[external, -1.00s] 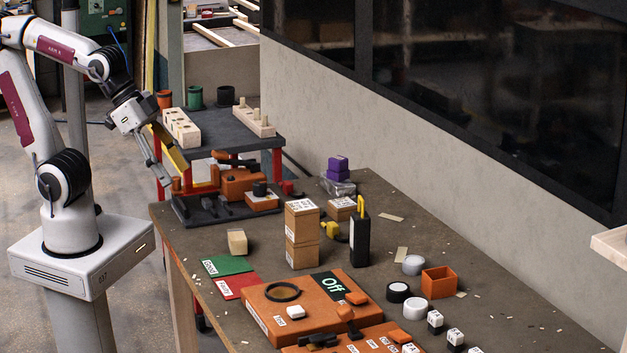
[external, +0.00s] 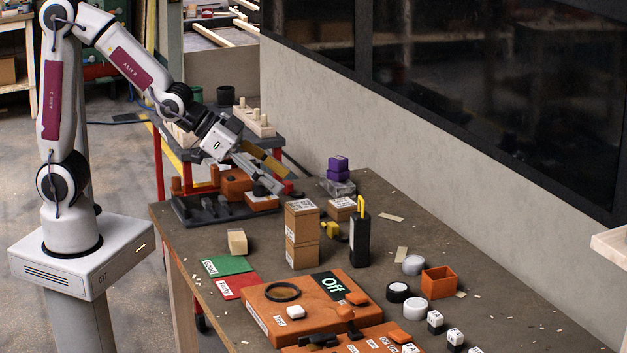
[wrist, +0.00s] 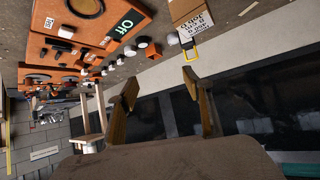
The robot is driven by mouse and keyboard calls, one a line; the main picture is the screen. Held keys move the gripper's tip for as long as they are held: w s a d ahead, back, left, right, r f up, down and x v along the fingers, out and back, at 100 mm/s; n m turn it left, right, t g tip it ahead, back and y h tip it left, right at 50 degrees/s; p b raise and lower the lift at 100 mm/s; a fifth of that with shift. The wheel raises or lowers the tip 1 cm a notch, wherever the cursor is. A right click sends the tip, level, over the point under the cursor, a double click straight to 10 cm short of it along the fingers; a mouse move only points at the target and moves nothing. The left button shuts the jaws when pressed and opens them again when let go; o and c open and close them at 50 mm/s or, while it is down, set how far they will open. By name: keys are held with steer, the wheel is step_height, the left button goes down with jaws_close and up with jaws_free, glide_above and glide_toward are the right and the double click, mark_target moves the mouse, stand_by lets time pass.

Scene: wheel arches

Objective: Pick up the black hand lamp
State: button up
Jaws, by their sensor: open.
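The black hand lamp (external: 360,240) stands upright on the workbench in the external view, with a yellow handle on top. It is just right of a stack of two cardboard boxes. In the wrist view a yellow loop, likely its handle (wrist: 191,55), shows beside a box; its body is hard to make out there. My gripper (external: 279,177) is open and empty, above the far left part of the bench, up and left of the lamp and apart from it. Its two fingers also show spread in the wrist view (wrist: 160,84).
The stacked boxes (external: 302,235) stand between my gripper's side and the lamp. A small box (external: 341,209) and purple blocks (external: 338,165) are behind. An orange board (external: 300,312), an orange bin (external: 438,282) and rolls lie in front. A wall with dark windows borders the bench.

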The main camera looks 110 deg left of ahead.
steer(key=n+t+y, duration=0.1)
steer(key=t+y, duration=0.1)
glide_toward(352, 214)
steer(key=shift+w+a+r, duration=0.25)
steer(key=shift+w+r, duration=0.45)
steer(key=shift+r, duration=0.05)
steer(key=shift+w+a+f+t, duration=0.15)
steer(key=shift+a+f+t, duration=0.15)
steer(key=shift+a, duration=0.2)
steer(key=shift+w, duration=0.1)
steer(key=shift+x, duration=1.25)
steer(key=shift+f, duration=0.1)
steer(key=shift+d+x, duration=0.1)
steer(key=shift+x, duration=1.15)
steer(key=shift+d+x, duration=0.15)
steer(key=shift+x, duration=1.1)
steer(key=shift+f, duration=0.1)
jaws_close()
